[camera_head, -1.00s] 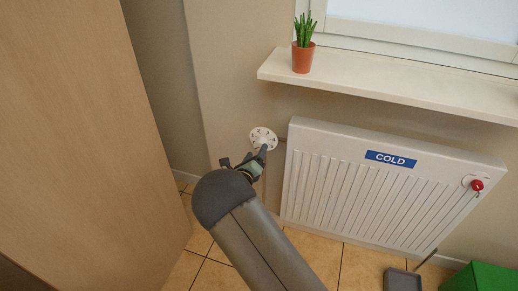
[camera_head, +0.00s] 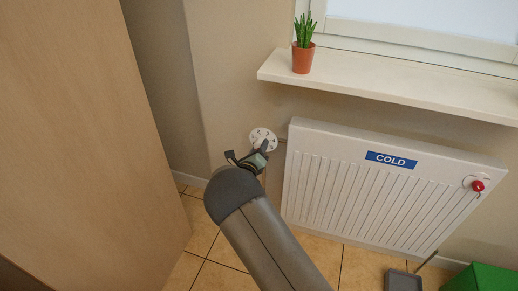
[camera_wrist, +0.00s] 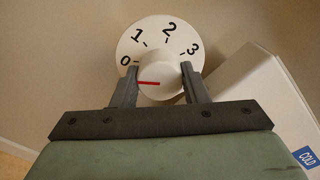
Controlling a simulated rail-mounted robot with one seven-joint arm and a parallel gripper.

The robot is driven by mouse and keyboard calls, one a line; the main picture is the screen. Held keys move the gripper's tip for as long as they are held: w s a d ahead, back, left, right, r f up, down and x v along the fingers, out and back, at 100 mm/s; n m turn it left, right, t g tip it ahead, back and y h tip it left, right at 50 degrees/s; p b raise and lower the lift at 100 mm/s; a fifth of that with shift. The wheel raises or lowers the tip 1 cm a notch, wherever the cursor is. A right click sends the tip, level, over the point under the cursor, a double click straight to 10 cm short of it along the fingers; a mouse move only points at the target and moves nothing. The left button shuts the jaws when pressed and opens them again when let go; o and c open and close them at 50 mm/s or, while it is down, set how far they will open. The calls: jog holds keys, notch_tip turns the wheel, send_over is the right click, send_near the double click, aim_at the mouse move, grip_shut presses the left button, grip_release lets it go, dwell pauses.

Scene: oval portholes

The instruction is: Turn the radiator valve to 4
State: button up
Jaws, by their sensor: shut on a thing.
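The radiator valve is a white round dial (camera_head: 260,134) on the wall, left of the white radiator (camera_head: 340,180). In the wrist view its dial plate (camera_wrist: 150,34) shows 0, 1, 2 and 3; the lower part is hidden behind my gripper. The white knob (camera_wrist: 158,70) in its middle has a red pointer line (camera_wrist: 148,83) that points left, at or just below the 0 side. My gripper (camera_wrist: 159,76) has one finger on each side of the knob and is shut on it. In the head view my gripper (camera_head: 262,150) is at the dial's lower edge.
The radiator carries a blue COLD label (camera_head: 391,160) and a red knob (camera_head: 477,186) at its right. A potted plant (camera_head: 303,58) stands on the sill (camera_head: 400,92) above. A wooden panel (camera_head: 80,130) is at left. A grey tray (camera_head: 403,281) and green box (camera_head: 482,279) are on the floor.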

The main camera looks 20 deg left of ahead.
jog(key=shift+m, duration=0.3)
jog(key=shift+f+n+b, duration=0.15)
jog(key=shift+n+b, duration=13.2)
jog(key=shift+n, duration=3.05)
jog(key=o, duration=1)
jog(key=shift+c, duration=0.2)
